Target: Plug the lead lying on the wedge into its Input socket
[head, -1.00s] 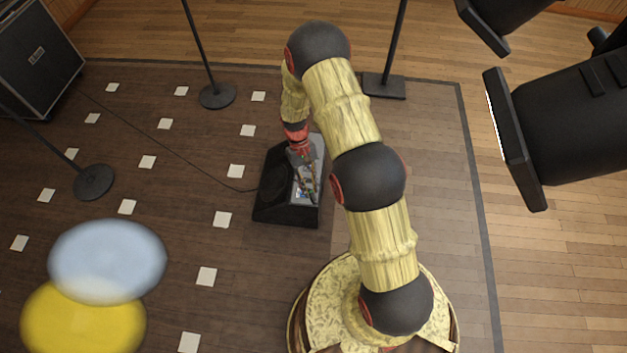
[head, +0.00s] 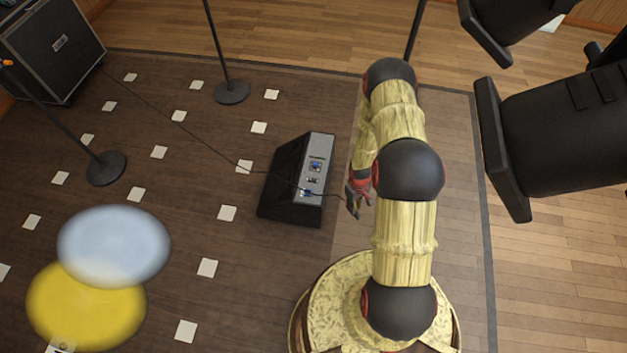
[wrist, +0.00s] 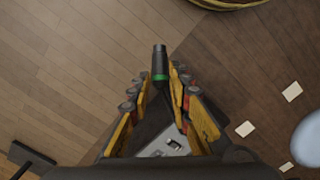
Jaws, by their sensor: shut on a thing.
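The wedge (head: 283,180) is a black floor box with a grey panel (head: 311,200) of blue and dark sockets on its right side. My gripper (head: 354,208) is just right of the wedge, over the floor and clear of the panel. In the wrist view my gripper (wrist: 160,92) is shut on the lead's plug (wrist: 160,62), a dark connector with a green ring, its tip pointing away from the wrist. The lead's cable (head: 215,147) runs from my gripper across the wedge to the amplifier. Part of the panel (wrist: 172,147) shows below the plug in the wrist view; I cannot read which socket is Input.
A black amplifier cabinet (head: 52,45) stands at the back left. Stand bases (head: 106,168) and (head: 231,92) rest on the dark floor among white squares. Black stage lights (head: 560,125) hang at the right. The floor in front of the wedge is clear.

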